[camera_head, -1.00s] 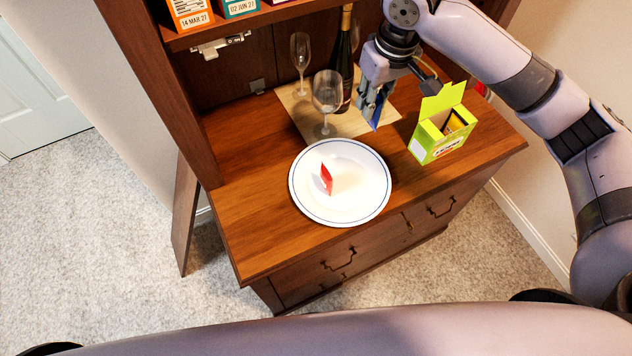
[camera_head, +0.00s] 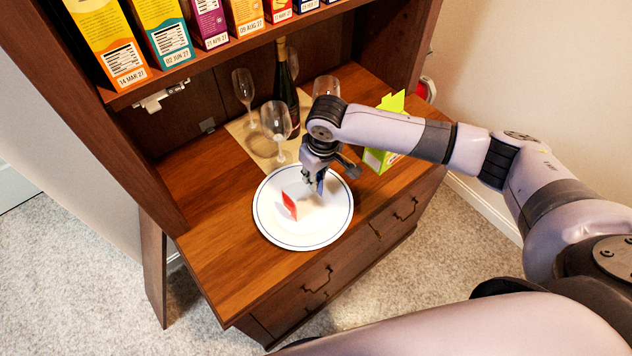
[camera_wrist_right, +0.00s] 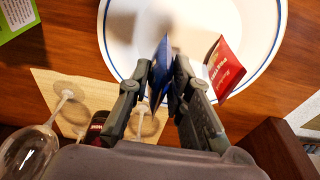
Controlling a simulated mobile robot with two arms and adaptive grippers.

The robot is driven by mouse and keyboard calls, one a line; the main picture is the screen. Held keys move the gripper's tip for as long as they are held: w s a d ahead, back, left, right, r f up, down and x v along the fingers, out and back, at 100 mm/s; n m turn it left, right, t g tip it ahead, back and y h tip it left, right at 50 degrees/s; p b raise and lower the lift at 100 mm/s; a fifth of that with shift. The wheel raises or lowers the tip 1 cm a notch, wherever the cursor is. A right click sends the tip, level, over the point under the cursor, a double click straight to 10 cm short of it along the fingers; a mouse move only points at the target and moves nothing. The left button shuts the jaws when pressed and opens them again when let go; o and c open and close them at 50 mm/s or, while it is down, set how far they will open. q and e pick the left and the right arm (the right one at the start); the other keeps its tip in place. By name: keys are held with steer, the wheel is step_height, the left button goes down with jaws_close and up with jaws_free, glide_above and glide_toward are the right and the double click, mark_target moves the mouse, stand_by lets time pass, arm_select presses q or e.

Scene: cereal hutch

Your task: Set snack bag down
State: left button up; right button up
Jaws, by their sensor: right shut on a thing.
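My right gripper (camera_head: 317,182) is over the right part of the white plate (camera_head: 275,228), which has a blue rim line. It is shut on a blue snack bag (camera_head: 321,181), held upright between the fingers. The blue bag also shows in the right wrist view (camera_wrist_right: 160,68). A red snack bag (camera_head: 290,205) stands tilted on the plate, left of the gripper and apart from the blue bag. It also shows in the right wrist view (camera_wrist_right: 221,70). I cannot tell whether the blue bag touches the plate. My left gripper is not in view.
Wine glasses (camera_head: 276,122) and a dark bottle (camera_head: 287,90) stand on a mat behind the plate. A green box (camera_head: 379,160) is partly hidden behind my right arm. Several cereal boxes (camera_head: 160,30) fill the shelf above. The counter left of the plate is clear.

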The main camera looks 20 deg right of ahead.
steer(key=shift+f, duration=1.75)
steer(key=shift+s, duration=0.1)
steer(key=o, duration=0.9)
steer(key=shift+f, duration=0.1)
steer(key=r, duration=0.4)
steer(key=s+r, duration=0.1)
steer(key=r, duration=0.3)
steer(key=r+b, duration=0.1)
steer(key=r, duration=0.3)
steer(key=shift+s+d+r, duration=0.1)
steer(key=shift+s+d, duration=0.2)
